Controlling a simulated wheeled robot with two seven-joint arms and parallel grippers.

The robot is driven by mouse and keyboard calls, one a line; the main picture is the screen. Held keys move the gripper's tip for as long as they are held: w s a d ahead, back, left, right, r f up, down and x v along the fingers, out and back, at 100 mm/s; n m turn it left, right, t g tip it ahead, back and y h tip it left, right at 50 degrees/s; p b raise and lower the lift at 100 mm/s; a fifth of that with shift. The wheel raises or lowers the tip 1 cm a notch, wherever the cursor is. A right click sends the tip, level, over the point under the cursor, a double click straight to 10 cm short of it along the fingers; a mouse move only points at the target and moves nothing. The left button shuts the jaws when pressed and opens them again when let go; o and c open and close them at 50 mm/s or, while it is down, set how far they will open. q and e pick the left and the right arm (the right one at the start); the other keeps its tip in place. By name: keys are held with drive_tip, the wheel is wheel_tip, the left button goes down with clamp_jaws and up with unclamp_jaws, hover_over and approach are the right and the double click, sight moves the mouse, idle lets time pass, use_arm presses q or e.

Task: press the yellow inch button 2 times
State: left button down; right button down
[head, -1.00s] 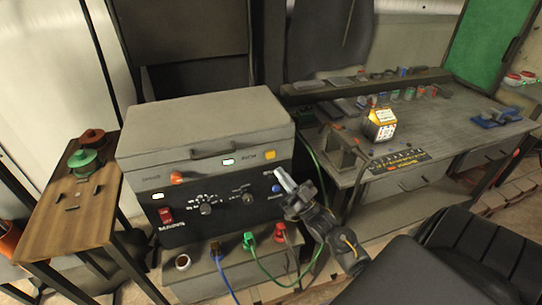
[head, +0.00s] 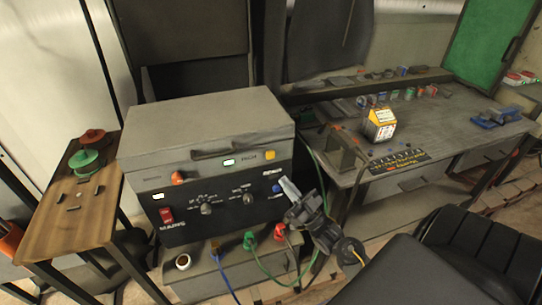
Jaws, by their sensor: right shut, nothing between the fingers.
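My right gripper (head: 286,186) is shut and empty. It is in front of the right end of the dark panel, below and a little right of the yellow button. In the picture its fingertips are clearly apart from the yellow button and overlap the area by a blue button (head: 277,188). The gap in depth to the panel is hard to tell. My left gripper is not in view.
The panel also has a red switch (head: 166,215), an orange knob (head: 178,177) and black dials. Coloured cables plug in below. A wooden table (head: 68,207) stands left, and a workbench (head: 440,128) with a yellow-white box (head: 379,124) stands right. A black chair (head: 480,250) is front right.

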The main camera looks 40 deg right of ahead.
drive_tip(key=b, duration=0.3)
approach(268, 154)
wheel_tip(268, 154, up, 4)
drive_tip(key=w+a, duration=0.2)
drive_tip(key=shift+w+d+f, duration=0.15)
drive_tip(key=shift+w+d, duration=0.05)
drive_tip(key=shift+w, duration=0.5)
drive_tip(key=shift+w+b, duration=0.1)
drive_tip(key=shift+b, duration=0.2)
idle(1.0)
drive_tip(key=shift+w+d, duration=0.15)
drive_tip(key=shift+w, duration=0.15)
drive_tip(key=shift+w+d+b, duration=0.15)
drive_tip(key=shift+w+b, duration=0.15)
drive_tip(key=shift+w, duration=0.1)
idle(0.7)
drive_tip(key=shift+s, duration=0.1)
idle(0.4)
drive_tip(key=shift+s+a+p, duration=0.35)
drive_tip(key=shift+s+p, duration=0.15)
drive_tip(key=shift+s, duration=0.25)
